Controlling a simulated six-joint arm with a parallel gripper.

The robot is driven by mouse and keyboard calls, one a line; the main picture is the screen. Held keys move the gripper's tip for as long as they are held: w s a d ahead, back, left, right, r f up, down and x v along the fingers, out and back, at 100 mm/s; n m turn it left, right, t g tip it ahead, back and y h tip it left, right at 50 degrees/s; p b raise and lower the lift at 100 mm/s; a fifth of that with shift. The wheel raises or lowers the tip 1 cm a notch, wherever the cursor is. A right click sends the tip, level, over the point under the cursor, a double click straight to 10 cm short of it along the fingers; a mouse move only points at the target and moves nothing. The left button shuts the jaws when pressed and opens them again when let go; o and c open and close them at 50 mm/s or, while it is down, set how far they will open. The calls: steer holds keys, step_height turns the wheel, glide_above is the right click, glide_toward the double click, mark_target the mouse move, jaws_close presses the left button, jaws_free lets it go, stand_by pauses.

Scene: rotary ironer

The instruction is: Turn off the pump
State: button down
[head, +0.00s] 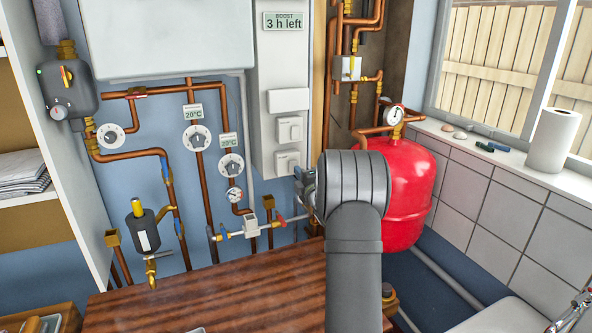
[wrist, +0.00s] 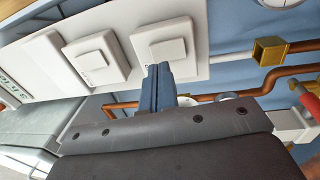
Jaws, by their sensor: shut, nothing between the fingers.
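The upper switch (head: 289,130) and lower switch (head: 286,162) also show in the wrist view, as the middle one (wrist: 95,60) and right one (wrist: 166,46). No pump label is readable. My gripper (wrist: 160,70) is shut and empty, its fingertips at the lower edge of the lower switch; I cannot tell if they touch. In the head view my gripper (head: 303,176) shows just right of that switch, partly hidden by my wrist.
A red tank (head: 408,190) with a gauge (head: 393,116) stands right of my arm. Copper pipes, dials (head: 197,137) and a grey unit with a yellow lever (head: 68,95) are on the left wall. A wooden top (head: 210,290) lies below. A white roll (head: 553,140) stands on the sill.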

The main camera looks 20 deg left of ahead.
steer(key=shift+x, duration=1.45)
steer(key=shift+w+a+r, duration=0.1)
steer(key=shift+a, duration=0.05)
steer(key=s+d+r, duration=0.1)
steer(key=s+d, duration=0.9)
steer(key=shift+r, duration=0.35)
steer(key=shift+w+a, duration=0.1)
steer(key=shift+w, duration=0.05)
glide_toward(292, 163)
steer(key=x, duration=0.2)
steer(key=v, duration=0.6)
